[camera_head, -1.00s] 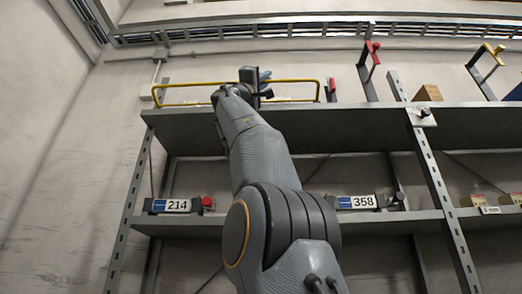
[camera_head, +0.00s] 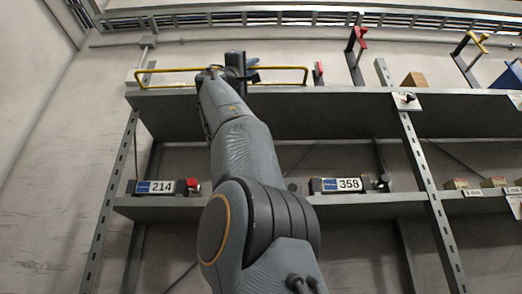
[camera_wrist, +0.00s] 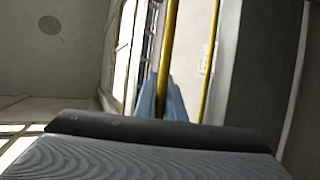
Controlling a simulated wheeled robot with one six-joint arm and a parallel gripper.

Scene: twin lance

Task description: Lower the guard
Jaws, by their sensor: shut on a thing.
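The guard is a yellow bar frame (camera_head: 285,67) above the left part of the top shelf, with bent ends at left and right. My gripper (camera_head: 251,63) is at the frame's middle, partly hidden by my own arm. In the wrist view the yellow bar (camera_wrist: 168,45) runs down between the bluish fingers (camera_wrist: 162,104), which are shut on it. A second yellow bar (camera_wrist: 211,60) runs beside it, apart from the fingers.
The top shelf (camera_head: 330,105) lies under the frame. A red-topped lever (camera_head: 356,48) and a yellow-topped lever (camera_head: 470,52) stand to the right. Units labelled 214 (camera_head: 160,187) and 358 (camera_head: 347,184) sit on the lower shelf. A wall is at left.

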